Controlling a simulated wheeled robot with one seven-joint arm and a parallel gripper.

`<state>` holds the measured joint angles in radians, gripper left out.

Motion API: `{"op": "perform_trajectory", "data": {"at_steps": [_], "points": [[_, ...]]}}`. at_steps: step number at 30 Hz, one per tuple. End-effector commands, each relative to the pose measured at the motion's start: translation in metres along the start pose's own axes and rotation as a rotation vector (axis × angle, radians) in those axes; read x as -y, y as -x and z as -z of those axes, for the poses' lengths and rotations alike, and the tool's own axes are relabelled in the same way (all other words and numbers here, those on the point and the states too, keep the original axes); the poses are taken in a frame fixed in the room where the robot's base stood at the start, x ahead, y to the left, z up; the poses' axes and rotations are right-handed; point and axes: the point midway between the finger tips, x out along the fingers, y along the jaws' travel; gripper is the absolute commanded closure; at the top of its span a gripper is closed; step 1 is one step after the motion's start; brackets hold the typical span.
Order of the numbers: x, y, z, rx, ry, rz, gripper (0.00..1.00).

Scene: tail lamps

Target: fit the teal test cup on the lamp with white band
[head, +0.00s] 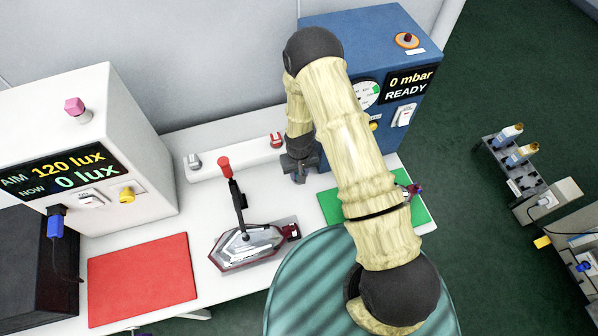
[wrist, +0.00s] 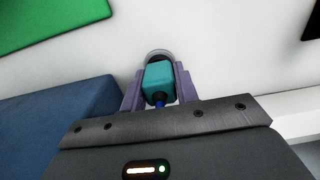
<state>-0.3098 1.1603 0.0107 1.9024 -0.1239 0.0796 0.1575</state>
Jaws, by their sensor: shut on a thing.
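My gripper (head: 299,170) is above the back part of the white table, in front of the blue machine. In the wrist view its two fingers (wrist: 160,88) are shut on the teal test cup (wrist: 159,76), which has a blue stem or cable at its near end. The head view does not show the cup clearly. A dark red and clear lamp (head: 247,245) with a whitish band lies at the table's middle, apart from the gripper. Another reddish lamp part (head: 413,190) shows at the green mat, mostly hidden by my arm.
A white rail (head: 235,160) with knobs lies behind. The white box (head: 150,150) reads NOW 0 lux; the blue machine (head: 365,50) reads READY. The red mat (head: 140,280) is empty; the green mat (head: 330,207) is right.

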Motion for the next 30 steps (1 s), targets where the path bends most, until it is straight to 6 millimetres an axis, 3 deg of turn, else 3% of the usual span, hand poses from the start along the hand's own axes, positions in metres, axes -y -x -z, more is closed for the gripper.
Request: {"op": "perform_trajectory", "data": {"at_steps": [30], "points": [[0.000,0.023,0.000,-0.001,0.000,0.000,0.97]]}}
